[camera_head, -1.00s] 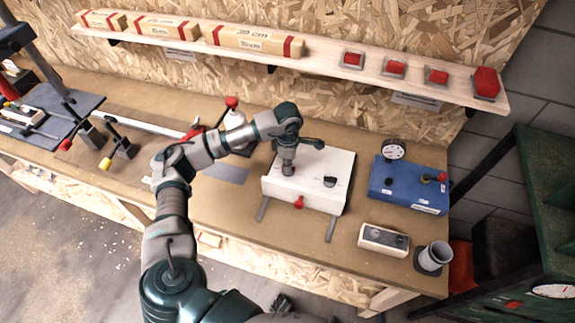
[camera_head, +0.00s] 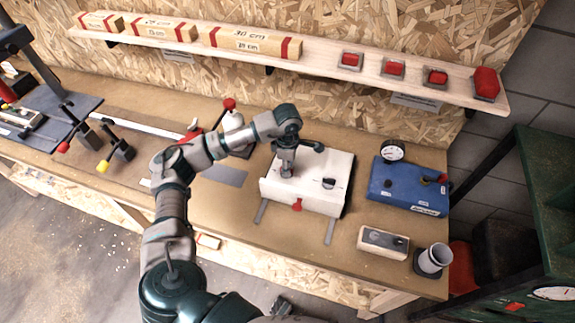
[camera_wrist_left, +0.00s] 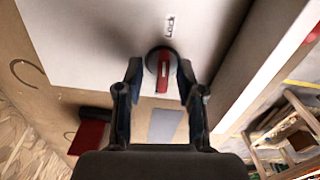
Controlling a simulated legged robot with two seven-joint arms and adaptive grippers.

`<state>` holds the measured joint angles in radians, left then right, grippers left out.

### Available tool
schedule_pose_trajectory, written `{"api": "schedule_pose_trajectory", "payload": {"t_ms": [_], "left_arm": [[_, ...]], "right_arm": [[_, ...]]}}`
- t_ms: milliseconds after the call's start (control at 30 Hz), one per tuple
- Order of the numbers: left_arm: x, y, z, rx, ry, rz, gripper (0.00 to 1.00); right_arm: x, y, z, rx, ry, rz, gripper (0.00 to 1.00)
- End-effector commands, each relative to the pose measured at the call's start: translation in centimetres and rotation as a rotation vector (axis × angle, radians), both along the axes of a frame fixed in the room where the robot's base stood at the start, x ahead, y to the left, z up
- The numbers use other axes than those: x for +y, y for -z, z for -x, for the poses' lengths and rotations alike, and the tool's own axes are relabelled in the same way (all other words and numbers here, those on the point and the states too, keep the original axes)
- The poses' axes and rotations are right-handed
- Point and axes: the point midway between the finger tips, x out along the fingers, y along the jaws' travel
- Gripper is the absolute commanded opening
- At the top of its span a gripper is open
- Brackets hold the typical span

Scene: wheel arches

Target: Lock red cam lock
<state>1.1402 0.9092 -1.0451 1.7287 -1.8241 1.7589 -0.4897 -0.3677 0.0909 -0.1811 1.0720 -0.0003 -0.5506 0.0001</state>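The red cam lock (camera_wrist_left: 163,72), a round dark disc with a red bar across it, sits on a white surface below the printed word "Lock" in the left wrist view. My left gripper (camera_wrist_left: 160,70) is open, with one finger on each side of the lock. Gaps show between the fingers and the disc; I cannot tell whether they touch it. In the head view my left gripper (camera_head: 286,172) points down at the left part of the white box (camera_head: 310,203) and hides the lock there. My right gripper is not in view.
A blue box (camera_head: 408,190) with a gauge stands to the right. A small switch box (camera_head: 382,242) and a grey cup (camera_head: 434,259) stand near the front edge.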

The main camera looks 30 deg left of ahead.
Motion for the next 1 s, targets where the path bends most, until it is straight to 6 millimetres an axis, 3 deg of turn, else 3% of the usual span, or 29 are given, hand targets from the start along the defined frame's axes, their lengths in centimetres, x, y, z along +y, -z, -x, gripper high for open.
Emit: {"api": "schedule_pose_trajectory", "payload": {"t_ms": [233,500,700,1000], "left_arm": [[0.1,-1.8,-0.1,-0.002,0.000,0.002,0.38],[0.0,-7.8,-0.3,-0.001,0.001,0.001,0.38],[0.0,-10.9,-0.4,0.001,0.000,0.001,0.38],[0.0,-11.8,-0.3,0.003,0.001,0.001,0.38]], "right_arm": [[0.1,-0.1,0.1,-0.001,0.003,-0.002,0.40],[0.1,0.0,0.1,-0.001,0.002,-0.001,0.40],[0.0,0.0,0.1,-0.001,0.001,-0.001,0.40],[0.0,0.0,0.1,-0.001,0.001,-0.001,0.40]]}}
